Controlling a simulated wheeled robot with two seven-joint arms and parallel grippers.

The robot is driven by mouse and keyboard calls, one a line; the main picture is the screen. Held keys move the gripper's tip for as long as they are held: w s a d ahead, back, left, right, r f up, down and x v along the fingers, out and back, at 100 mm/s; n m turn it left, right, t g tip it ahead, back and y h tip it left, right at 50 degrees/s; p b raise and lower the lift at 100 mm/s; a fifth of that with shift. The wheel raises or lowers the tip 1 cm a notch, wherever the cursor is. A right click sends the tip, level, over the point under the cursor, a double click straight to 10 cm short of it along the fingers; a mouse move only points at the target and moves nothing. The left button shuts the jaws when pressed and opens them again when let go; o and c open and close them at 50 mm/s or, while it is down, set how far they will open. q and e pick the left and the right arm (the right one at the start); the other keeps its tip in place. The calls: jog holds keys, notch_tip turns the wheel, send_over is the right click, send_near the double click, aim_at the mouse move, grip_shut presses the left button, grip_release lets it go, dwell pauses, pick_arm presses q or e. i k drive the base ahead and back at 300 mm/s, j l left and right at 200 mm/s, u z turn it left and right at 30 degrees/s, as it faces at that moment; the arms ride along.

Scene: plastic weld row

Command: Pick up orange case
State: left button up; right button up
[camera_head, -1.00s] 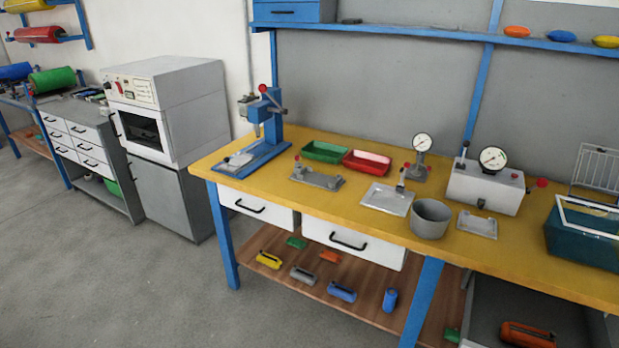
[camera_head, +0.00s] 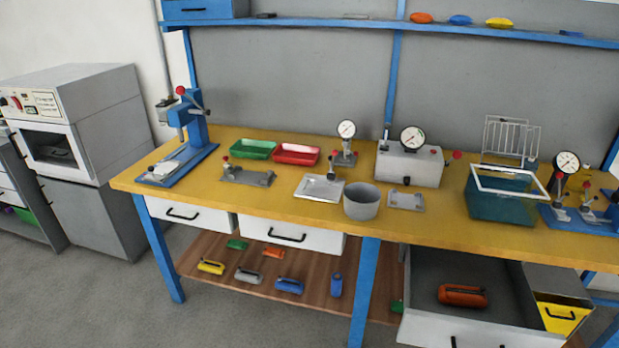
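An orange case (camera_head: 463,295) with a dark handle or slot lies in an open grey drawer (camera_head: 419,277) under the right part of the bench. A smaller orange case (camera_head: 273,252) lies on the wooden lower shelf under the bench. A rounded orange item (camera_head: 421,17) also sits on the high blue shelf. Neither of my grippers is in view.
The yellow-topped bench (camera_head: 285,210) carries a blue press, red and green trays, gauges, a grey pot and a teal tank (camera_head: 500,205). The wooden shelf (camera_head: 215,252) holds several coloured cases. A yellow drawer (camera_head: 560,315) is right of the open one. Grey floor lies at front left.

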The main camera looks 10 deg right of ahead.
aim_at(451, 295)
jog(key=l+z, duration=0.2)
jog(key=z, duration=1.2)
